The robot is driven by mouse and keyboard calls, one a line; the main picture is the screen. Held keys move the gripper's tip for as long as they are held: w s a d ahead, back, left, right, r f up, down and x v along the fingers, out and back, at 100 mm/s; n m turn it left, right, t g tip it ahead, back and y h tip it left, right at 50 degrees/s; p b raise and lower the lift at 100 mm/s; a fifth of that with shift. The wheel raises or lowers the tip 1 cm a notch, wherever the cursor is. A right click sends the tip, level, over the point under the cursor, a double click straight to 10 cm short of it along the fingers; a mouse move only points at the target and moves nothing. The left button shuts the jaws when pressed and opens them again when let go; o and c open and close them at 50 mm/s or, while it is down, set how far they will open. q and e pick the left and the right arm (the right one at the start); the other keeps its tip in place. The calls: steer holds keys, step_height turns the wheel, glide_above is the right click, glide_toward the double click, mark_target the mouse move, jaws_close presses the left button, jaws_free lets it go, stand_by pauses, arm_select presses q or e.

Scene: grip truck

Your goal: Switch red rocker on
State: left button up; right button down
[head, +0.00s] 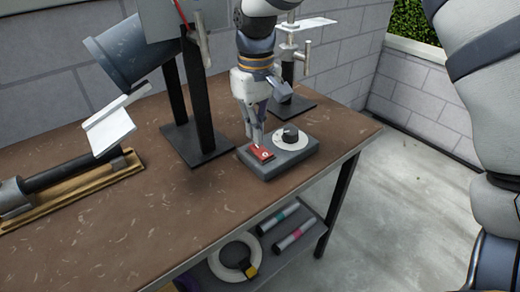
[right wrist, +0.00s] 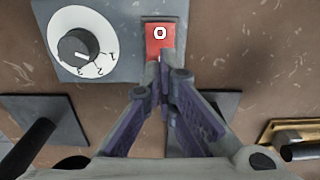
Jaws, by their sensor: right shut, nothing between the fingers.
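The red rocker (head: 261,153) sits at the left end of a grey control box (head: 290,159) on the brown workbench. In the right wrist view the rocker (right wrist: 160,40) shows a white "O" mark; its lower end is partly hidden by the fingertips. My right gripper (head: 256,141) points down, shut and empty, with its tips right at the rocker. The wrist view shows the closed fingertips (right wrist: 163,74) over the rocker's near end; I cannot tell whether they touch. My left gripper is not in view.
A black dial on a white disc (head: 290,136) is beside the rocker. Black stands on base plates (head: 197,145) rise behind and left of the box. A white ring (head: 235,258) and tubes lie on the lower shelf. The bench front is clear.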

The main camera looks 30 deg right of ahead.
mark_target(257, 146)
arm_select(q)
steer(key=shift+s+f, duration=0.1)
arm_select(e)
steer(key=shift+s+f, duration=0.1)
steer(key=shift+f, duration=1.1)
step_height(257, 146, up, 5)
steer(key=shift+r+p, duration=0.1)
steer(key=shift+p, duration=0.55)
steer(key=shift+r, duration=0.95)
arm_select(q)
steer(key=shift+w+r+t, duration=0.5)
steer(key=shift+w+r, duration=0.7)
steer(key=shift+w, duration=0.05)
arm_select(e)
steer(key=shift+f, duration=0.1)
